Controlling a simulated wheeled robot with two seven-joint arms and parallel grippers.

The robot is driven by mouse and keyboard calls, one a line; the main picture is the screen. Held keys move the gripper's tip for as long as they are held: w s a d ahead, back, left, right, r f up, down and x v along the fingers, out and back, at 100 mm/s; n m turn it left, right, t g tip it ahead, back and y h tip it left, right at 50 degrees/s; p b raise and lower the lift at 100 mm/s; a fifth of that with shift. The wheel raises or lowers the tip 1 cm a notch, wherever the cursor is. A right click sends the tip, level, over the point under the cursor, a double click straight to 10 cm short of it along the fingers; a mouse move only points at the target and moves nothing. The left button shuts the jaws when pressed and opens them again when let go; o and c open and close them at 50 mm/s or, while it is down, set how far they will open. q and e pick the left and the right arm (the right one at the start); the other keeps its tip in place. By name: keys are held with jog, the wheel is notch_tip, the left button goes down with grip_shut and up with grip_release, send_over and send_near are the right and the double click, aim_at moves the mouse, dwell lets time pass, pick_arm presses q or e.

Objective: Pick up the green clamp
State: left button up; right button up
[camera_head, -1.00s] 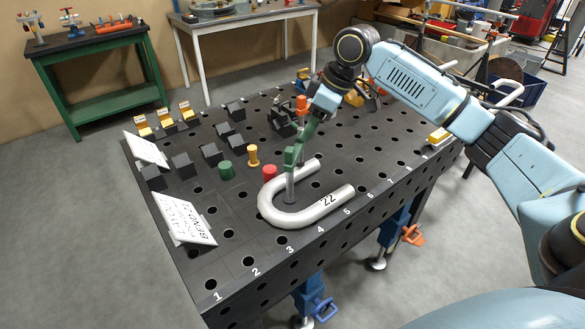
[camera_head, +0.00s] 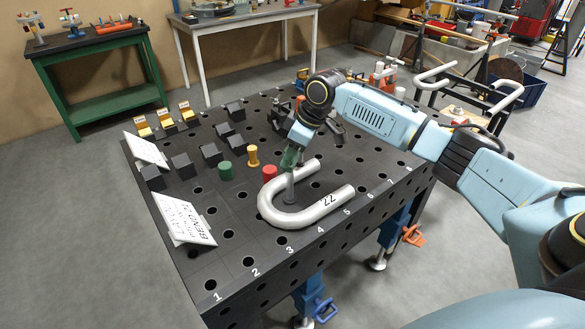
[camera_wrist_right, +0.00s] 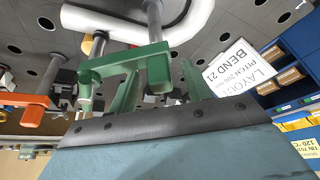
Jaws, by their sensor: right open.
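The green clamp (camera_head: 289,160) stands upright on a grey post (camera_head: 290,187) beside the inner side of a silver U-shaped tube (camera_head: 268,203) on the black perforated table. In the right wrist view, its green arm (camera_wrist_right: 115,63) runs across above the gripper, with a round green part (camera_wrist_right: 158,72) at its right end. My right gripper (camera_head: 294,148) is open at the clamp's top. In the wrist view its two fingers lie on either side of the round part; I cannot tell whether they touch it. My left gripper is not in view.
An orange clamp (camera_wrist_right: 35,103) stands to the left in the wrist view. Several black blocks and two white signs (camera_head: 183,219) occupy the table's left side.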

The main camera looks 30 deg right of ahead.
grip_shut()
jog(key=shift+r, duration=0.1)
dwell(1.2)
